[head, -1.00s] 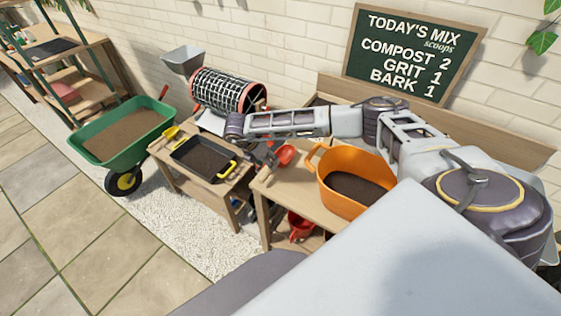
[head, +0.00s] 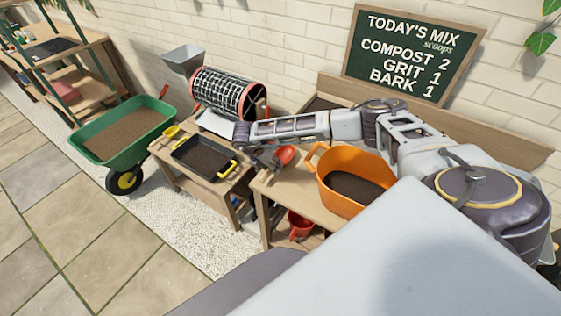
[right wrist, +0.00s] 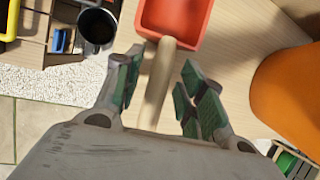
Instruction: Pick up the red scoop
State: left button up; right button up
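The red scoop (head: 286,154) lies on the wooden bench, left of the orange tub. In the right wrist view its red pan (right wrist: 178,16) is at the top, and its pale wooden handle (right wrist: 159,80) runs down between my fingers. My right gripper (right wrist: 161,76) is open, with one finger on each side of the handle. My left gripper is not in view.
An orange tub (head: 325,170) of dark material stands just right of the scoop. A black tray with yellow handles (head: 204,157) is on the lower bench to the left. A dark cup (right wrist: 97,27) is left of the scoop. A red container (head: 300,225) sits under the bench.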

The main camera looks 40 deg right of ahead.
grip_shut()
jog(key=shift+r, duration=0.15)
notch_tip(320, 180, up, 10)
jog(key=b, duration=0.1)
dwell(0.7)
dwell(0.4)
